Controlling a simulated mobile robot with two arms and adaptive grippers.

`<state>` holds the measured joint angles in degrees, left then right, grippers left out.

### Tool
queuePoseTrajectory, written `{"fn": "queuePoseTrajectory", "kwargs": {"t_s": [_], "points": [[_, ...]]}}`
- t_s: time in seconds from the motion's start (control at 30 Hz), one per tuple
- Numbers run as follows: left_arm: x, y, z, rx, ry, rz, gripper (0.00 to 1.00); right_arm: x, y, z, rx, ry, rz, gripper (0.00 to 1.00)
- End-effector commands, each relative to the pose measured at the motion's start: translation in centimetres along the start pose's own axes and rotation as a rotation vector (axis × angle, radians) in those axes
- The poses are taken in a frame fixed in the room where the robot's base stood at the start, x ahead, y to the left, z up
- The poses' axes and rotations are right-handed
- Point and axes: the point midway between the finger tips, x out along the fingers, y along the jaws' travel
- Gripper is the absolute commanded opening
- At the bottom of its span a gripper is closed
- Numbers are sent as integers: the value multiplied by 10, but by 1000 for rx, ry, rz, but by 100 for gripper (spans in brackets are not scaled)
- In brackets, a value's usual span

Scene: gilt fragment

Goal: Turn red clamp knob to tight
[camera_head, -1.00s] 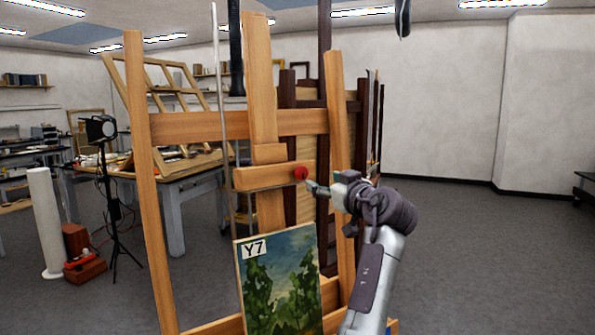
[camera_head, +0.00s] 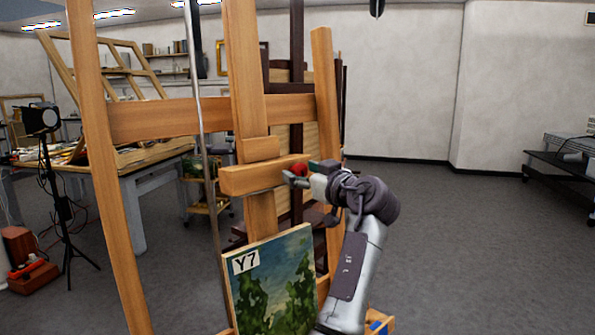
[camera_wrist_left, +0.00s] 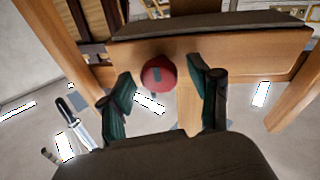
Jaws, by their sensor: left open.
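The red clamp knob (camera_head: 299,169) is a round ball on the front of the wooden clamp bar (camera_head: 250,178) of an easel. In the left wrist view the red knob (camera_wrist_left: 159,75) lies between the two dark green fingers, closer to the left one, and no finger clearly grips it. My left gripper (camera_head: 296,174) is open at the knob, with its fingers around it; in the left wrist view the gripper (camera_wrist_left: 163,98) shows a gap on the right side. A painting labelled Y7 (camera_head: 272,283) stands on the easel below. My right gripper is not in view.
The wooden easel (camera_head: 97,150) has tall posts close around the clamp bar. A lamp on a tripod (camera_head: 42,118) and a worktable (camera_head: 135,195) stand to the left. Open grey floor (camera_head: 450,250) lies to the right.

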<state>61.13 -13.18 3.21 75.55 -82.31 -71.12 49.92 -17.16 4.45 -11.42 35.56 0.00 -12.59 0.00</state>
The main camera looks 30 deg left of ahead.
Motion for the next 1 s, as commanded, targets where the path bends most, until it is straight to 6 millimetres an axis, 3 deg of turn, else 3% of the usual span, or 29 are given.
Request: {"fn": "queuePoseTrajectory", "kwargs": {"t_s": [0.17,0.5,1.0], "points": [[0,0,0,0,0,0,61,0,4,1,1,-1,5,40],[0,0,0,0,0,0,4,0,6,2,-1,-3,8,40],[0,0,-3,134,-17,16,3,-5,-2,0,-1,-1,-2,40]]}}
